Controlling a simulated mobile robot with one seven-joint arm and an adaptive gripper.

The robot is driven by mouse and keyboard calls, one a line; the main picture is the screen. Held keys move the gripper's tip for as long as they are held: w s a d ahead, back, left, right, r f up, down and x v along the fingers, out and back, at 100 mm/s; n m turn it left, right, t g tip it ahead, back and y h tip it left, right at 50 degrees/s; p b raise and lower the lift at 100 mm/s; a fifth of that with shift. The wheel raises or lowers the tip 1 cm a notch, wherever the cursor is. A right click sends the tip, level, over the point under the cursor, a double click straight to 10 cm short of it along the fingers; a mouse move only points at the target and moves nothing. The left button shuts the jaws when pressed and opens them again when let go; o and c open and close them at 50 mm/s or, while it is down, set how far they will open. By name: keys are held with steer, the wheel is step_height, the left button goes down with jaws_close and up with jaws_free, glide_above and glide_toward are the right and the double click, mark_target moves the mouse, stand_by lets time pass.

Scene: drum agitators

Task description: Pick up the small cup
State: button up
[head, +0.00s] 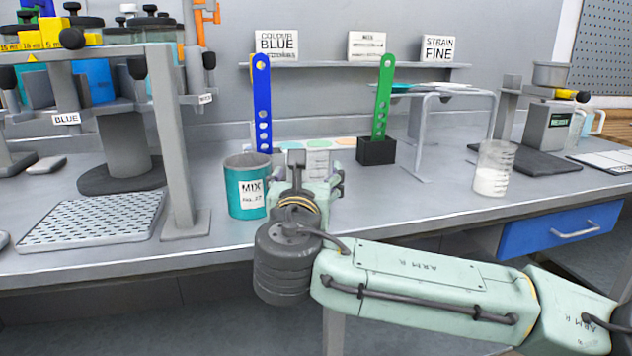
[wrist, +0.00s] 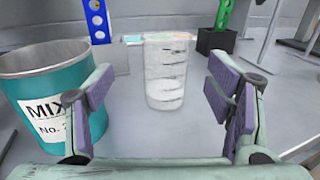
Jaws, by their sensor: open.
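A small clear cup (wrist: 167,75) with dark graduation lines stands upright on the bench in the wrist view. My gripper (wrist: 158,108) is open, its purple-padded fingers to the left and right of the view, with the cup ahead between them and apart from both. In the head view my gripper (head: 312,188) is over the bench, and the cup (head: 318,160) shows only in part behind it. Its contents are hard to make out. A second clear graduated cup (head: 492,170) with white material stands farther right in the head view.
A teal MIX tin (head: 246,188) stands close to the left of my gripper; it also shows in the wrist view (wrist: 45,95). Blue (head: 262,105) and green (head: 384,95) perforated paddles stand behind. A grey post (head: 172,140) rises at left. Bench space right of the gripper is clear.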

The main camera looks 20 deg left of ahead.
mark_target(315, 154)
steer(key=shift+x, duration=1.2)
steer(key=x, duration=0.3)
steer(key=d+p+x, duration=0.1)
steer(key=shift+w+a+r, duration=0.15)
steer(key=shift+w+r, duration=0.05)
steer(key=shift+w, duration=0.25)
steer(key=shift+w+a, duration=0.2)
steer(key=shift+w, duration=0.4)
steer(key=shift+c, duration=0.5)
steer(key=c, duration=1.2)
